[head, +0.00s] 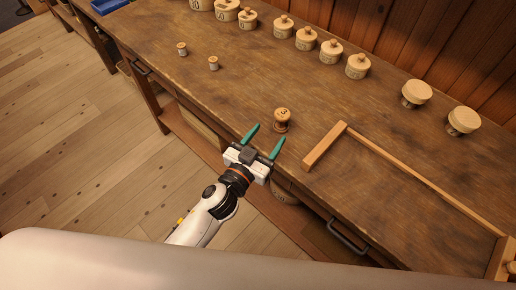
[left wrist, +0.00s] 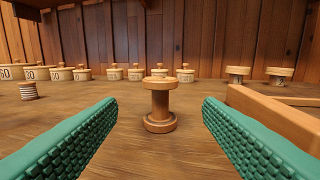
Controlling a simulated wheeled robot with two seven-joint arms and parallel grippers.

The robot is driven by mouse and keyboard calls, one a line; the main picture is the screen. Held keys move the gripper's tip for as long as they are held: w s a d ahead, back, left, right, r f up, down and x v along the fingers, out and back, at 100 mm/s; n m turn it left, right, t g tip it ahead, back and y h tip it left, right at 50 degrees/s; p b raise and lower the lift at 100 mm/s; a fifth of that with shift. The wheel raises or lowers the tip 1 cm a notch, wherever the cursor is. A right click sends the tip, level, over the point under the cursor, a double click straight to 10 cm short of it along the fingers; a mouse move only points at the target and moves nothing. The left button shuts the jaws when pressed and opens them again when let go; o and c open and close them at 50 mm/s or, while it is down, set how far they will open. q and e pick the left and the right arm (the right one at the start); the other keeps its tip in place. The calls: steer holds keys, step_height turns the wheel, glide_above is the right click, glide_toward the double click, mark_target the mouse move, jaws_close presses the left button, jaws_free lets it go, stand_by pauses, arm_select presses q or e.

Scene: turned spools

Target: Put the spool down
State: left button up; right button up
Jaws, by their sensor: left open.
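A turned wooden spool (head: 282,120) marked with a 3 on top stands upright on the wooden workbench (head: 240,90), near its front edge. My left gripper (head: 264,137) is open, its green fingers pointing toward the spool. In the left wrist view the spool (left wrist: 160,104) stands between and beyond the open fingers (left wrist: 160,130), and neither finger touches it. My right gripper is not in view.
Two small thread spools (head: 213,63) (head: 182,49) stand to the left. Several round lidded wooden boxes (head: 306,39) line the back by the plank wall. A wooden frame (head: 410,180) lies right of the spool. The bench middle is clear.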

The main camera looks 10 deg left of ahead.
arm_select(q)
steer(key=shift+v, duration=2.15)
